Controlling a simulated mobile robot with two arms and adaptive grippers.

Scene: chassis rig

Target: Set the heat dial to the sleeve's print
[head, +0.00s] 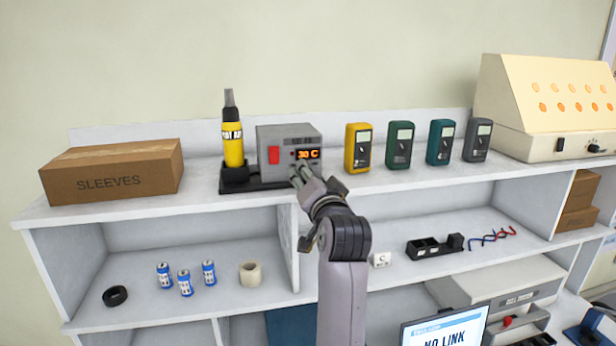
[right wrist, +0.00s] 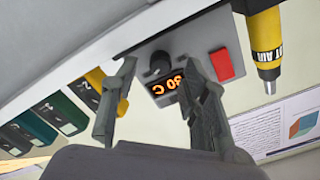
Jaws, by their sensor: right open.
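The grey heat control box (head: 287,139) stands on the upper shelf, with a red switch (head: 274,155) and an orange display (head: 307,154) that seems to read 30 C. The black heat dial (right wrist: 159,63) shows in the right wrist view between my finger tips; the hand hides it in the head view. My right gripper (head: 305,177) is open at the box front, its fingers (right wrist: 157,72) on either side of the dial; I cannot tell if they touch it. A cardboard box marked SLEEVES (head: 112,175) sits at the left; no temperature print is readable. My left gripper is out of view.
A yellow hot-air tool (head: 233,145) stands left of the control box. Several meters, the nearest yellow (head: 358,147), stand to its right. A printed sheet (right wrist: 275,125) shows in the wrist view.

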